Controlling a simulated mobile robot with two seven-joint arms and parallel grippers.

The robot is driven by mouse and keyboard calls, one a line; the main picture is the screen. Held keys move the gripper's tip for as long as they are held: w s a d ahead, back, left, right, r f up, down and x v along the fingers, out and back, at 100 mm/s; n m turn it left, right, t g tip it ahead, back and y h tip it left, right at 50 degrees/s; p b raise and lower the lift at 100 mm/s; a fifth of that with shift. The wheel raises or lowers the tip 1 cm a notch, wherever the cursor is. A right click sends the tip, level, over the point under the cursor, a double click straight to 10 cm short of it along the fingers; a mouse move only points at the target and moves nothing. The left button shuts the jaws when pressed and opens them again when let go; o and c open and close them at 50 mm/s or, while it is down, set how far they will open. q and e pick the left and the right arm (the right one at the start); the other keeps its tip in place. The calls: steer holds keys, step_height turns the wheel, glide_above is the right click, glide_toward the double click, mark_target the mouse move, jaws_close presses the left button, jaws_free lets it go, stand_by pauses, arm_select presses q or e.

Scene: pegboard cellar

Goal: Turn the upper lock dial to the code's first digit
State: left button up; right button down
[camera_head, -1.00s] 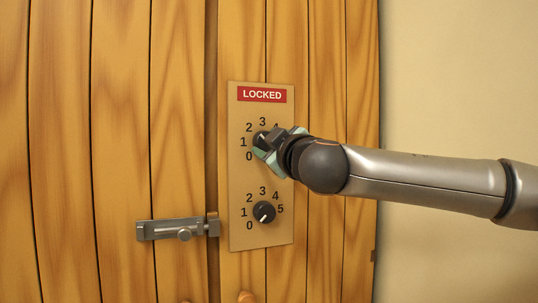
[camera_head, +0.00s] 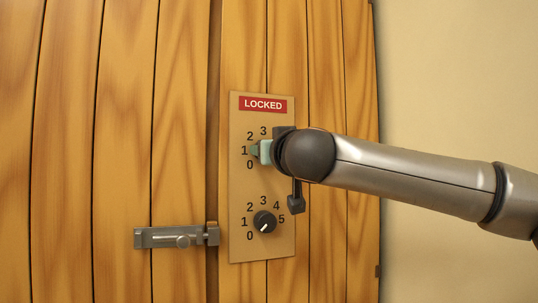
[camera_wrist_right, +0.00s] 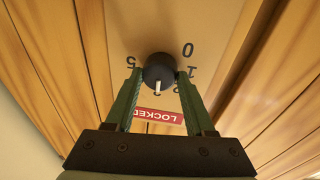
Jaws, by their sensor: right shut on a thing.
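A tan lock panel (camera_head: 241,184) is on the plank door, with a red LOCKED sign (camera_head: 263,104) at its top. My right gripper (camera_head: 263,151) is at the upper dial and hides it in the head view. In the right wrist view, the black upper dial (camera_wrist_right: 158,68) sits between the green fingers of my right gripper (camera_wrist_right: 157,82), which are shut on its sides. There the panel appears upside down, and the dial's white pointer points towards the LOCKED sign. The lower dial (camera_head: 264,221) is untouched, its pointer towards the lower left. My left gripper is out of view.
A grey sliding bolt (camera_head: 177,237) is left of the panel, across the door gap. The wooden door (camera_head: 120,120) fills the left and middle. A bare beige wall (camera_head: 455,90) lies to the right.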

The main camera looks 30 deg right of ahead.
steer(key=shift+r+m, duration=0.1)
steer(key=shift+m, duration=0.2)
steer(key=shift+c, duration=1.3)
jaws_free()
steer(key=v, duration=1.2)
steer(key=shift+s, duration=0.25)
